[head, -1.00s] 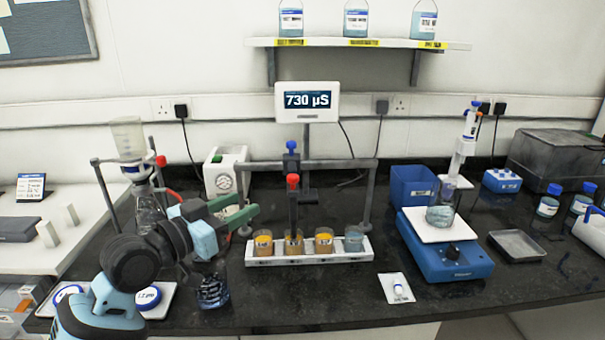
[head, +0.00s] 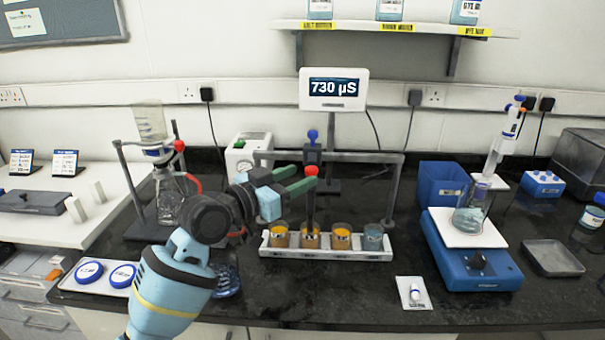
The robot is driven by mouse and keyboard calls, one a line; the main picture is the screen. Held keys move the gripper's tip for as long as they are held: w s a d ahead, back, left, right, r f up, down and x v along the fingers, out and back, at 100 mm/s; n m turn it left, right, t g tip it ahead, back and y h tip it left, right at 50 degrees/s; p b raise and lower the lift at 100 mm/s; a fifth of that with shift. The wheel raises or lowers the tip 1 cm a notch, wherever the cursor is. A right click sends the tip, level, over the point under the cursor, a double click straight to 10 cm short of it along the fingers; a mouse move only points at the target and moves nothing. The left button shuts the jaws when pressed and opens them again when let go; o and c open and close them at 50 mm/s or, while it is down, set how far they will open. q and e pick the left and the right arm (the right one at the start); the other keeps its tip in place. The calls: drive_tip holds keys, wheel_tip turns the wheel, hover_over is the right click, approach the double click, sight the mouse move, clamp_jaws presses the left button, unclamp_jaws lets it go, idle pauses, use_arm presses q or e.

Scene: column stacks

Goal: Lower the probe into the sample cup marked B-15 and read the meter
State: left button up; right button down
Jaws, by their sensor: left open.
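The meter (head: 334,89) reads 730 µS on its dark screen. The probe (head: 311,207) is a dark upright rod with a red knob (head: 311,171) on top, hung on the grey frame (head: 365,157). Its lower end is at the second cup from the left; I cannot tell how deep. A white rack (head: 345,254) holds three orange-brown cups, such as the leftmost cup (head: 280,238), and a blue-grey cup (head: 373,240) at the right. Their labels are too small to read. My left gripper (head: 304,178) is open, its green fingertips close by the red knob. My right gripper is out of view.
A blue stirrer (head: 475,265) with a beaker stands right of the rack. A small white card (head: 414,293) lies in front. A filter stand (head: 143,225) is left, behind my left arm. The bench front between rack and card is clear.

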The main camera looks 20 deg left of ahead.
use_arm(q)
drive_tip(key=shift+x, duration=1.2)
drive_tip(key=shift+c, duration=0.5)
clamp_jaws()
